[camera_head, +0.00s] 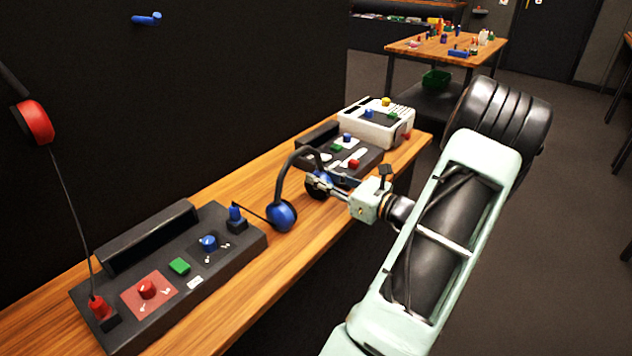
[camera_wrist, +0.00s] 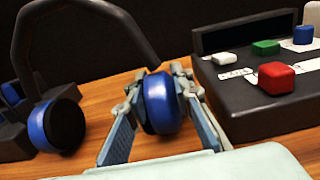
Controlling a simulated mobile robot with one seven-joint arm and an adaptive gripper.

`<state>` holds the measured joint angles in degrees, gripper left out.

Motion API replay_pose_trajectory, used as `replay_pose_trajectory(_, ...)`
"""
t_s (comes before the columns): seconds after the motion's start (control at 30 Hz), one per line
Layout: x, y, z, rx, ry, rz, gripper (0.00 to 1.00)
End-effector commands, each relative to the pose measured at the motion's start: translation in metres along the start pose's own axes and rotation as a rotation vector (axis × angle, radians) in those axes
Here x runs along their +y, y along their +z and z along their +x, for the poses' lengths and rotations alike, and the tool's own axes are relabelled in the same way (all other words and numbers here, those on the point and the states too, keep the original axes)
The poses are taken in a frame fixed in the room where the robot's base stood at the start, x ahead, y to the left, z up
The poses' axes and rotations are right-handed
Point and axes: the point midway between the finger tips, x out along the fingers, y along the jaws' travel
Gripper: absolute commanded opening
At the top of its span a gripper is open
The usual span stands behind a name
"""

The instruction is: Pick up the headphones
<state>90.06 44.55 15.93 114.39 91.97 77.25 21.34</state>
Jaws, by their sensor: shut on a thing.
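The headphones (camera_head: 281,215) are blue and black, with a black headband arching between two ear cups. They stand upright at the wooden counter, between two black control panels. My gripper (camera_head: 318,184) is shut on the right-hand ear cup. In the wrist view, my gripper (camera_wrist: 165,108) has one finger on each side of that blue cup. The other ear cup of the headphones (camera_wrist: 57,122) hangs free at the left, close to the near panel. In the head view, the held cup is partly hidden by my fingers. I cannot tell whether the cups touch the counter.
A black panel (camera_head: 120,262) with red, green and blue knobs lies at the left; a blue plug (camera_head: 236,214) stands on it. Another panel (camera_head: 368,160) lies just behind my gripper, with a white device (camera_head: 376,128) beyond.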

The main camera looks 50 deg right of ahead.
Motion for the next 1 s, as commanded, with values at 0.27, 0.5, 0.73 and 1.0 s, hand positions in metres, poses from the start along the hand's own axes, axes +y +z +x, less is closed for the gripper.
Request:
replay_pose_trajectory(0.27, 0.004, 0.041, -0.009, 0.000, -0.002, -0.003, 0.00)
replay_pose_trajectory(0.5, 0.025, 0.088, -0.043, 0.001, -0.002, -0.005, 0.00)
replay_pose_trajectory(0.73, 0.050, 0.109, -0.084, 0.000, -0.003, 0.000, 0.00)
replay_pose_trajectory(1.0, 0.067, 0.122, -0.113, 0.000, -0.001, 0.000, 0.00)
